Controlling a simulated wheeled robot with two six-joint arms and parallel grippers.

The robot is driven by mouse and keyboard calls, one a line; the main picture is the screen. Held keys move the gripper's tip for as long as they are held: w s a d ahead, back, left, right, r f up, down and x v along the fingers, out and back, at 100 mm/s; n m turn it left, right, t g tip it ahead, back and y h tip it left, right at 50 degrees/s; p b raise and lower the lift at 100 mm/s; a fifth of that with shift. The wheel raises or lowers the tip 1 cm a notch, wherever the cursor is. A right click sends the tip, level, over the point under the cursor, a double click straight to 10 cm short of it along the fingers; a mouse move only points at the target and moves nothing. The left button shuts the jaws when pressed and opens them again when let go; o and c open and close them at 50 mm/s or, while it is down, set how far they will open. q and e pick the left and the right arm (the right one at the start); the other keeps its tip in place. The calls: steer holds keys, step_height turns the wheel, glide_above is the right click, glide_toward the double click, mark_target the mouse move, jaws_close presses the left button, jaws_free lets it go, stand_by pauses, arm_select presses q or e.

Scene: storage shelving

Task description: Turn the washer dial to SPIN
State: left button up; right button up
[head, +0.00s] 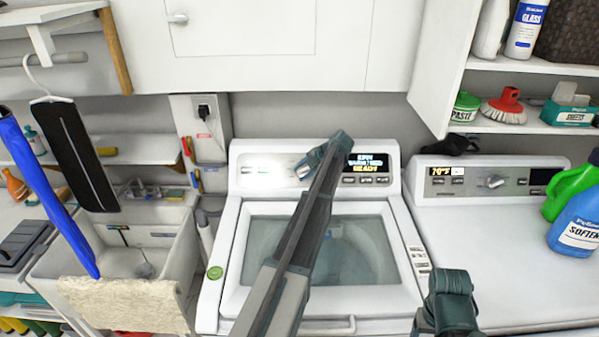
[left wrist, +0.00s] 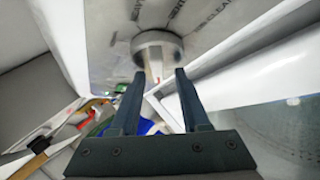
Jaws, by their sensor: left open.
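The white washer (head: 214,290) stands in the middle of the head view with its control panel at the back. Its round dial (head: 301,173) is partly hidden by my left gripper (head: 311,161). In the left wrist view the pale dial (left wrist: 158,45) has a red mark on its near side and sits just past my left gripper (left wrist: 160,76). The two fingers are apart, pointing at the dial, with no clear contact. Labels around it include HEAVY and CLEAN. The washer display (head: 367,163) is lit; its last line reads READY, the top line is small and possibly SPIN.
A second machine (head: 490,225) stands at the right, with a blue softener bottle (head: 580,225) on it. A sink (head: 125,250) with a hanging cloth is at the left. Cabinets (head: 270,45) overhang the washer panel. Part of my right arm shows at lower right.

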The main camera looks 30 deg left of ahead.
arm_select(q)
steer(key=p+v, duration=0.8)
steer(key=v, duration=0.4)
steer(key=shift+r, duration=0.15)
steer(key=shift+d, duration=0.1)
